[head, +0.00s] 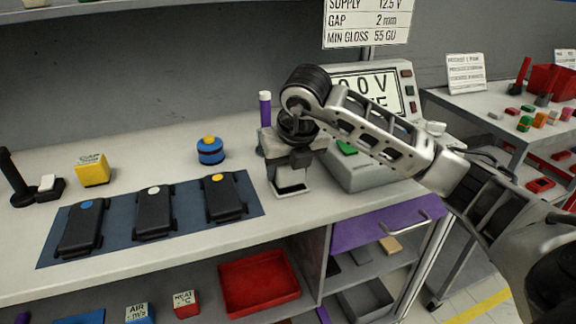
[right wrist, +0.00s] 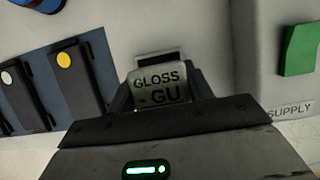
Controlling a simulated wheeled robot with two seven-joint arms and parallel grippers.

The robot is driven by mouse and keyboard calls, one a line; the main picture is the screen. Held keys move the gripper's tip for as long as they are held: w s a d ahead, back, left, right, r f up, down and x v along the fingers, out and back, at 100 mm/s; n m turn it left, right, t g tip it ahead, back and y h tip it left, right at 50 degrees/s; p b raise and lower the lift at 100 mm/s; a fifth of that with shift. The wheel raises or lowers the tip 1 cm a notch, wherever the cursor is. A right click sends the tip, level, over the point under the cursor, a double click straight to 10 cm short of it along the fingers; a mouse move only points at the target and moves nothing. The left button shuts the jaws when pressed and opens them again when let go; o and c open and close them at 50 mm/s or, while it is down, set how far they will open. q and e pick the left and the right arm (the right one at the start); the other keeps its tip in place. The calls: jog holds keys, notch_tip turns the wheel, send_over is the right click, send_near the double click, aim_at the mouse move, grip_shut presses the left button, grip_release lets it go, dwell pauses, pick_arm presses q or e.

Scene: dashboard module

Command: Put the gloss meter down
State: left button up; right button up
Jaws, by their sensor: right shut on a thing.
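The gloss meter is a grey block labelled "GLOSS - GU" (right wrist: 158,88) in the right wrist view. My right gripper (head: 290,168) is shut on it, and the jaws hide part of its body. In the head view the gloss meter (head: 291,180) shows under the gripper, over the bench between the blue mat and the supply box. I cannot tell whether its base touches the bench top. My left gripper is not in view.
A blue mat (head: 250,207) with several black devices lies left of the gripper. A blue cylinder (head: 210,151) and yellow block (head: 92,170) stand behind it. The supply box (head: 365,178) with a green button (right wrist: 299,50) is close on the right. Bare bench (head: 130,262) lies in front.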

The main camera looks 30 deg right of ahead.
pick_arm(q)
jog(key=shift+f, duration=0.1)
pick_arm(e)
jog(key=o, duration=1.1)
jog(key=shift+f, duration=0.1)
jog(key=shift+r, duration=0.3)
pick_arm(q)
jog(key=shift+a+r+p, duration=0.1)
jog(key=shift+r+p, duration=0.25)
jog(key=shift+p, duration=0.35)
pick_arm(e)
jog(key=v, duration=1.1)
jog(key=shift+s+r, duration=0.2)
jog(key=shift+r, duration=0.15)
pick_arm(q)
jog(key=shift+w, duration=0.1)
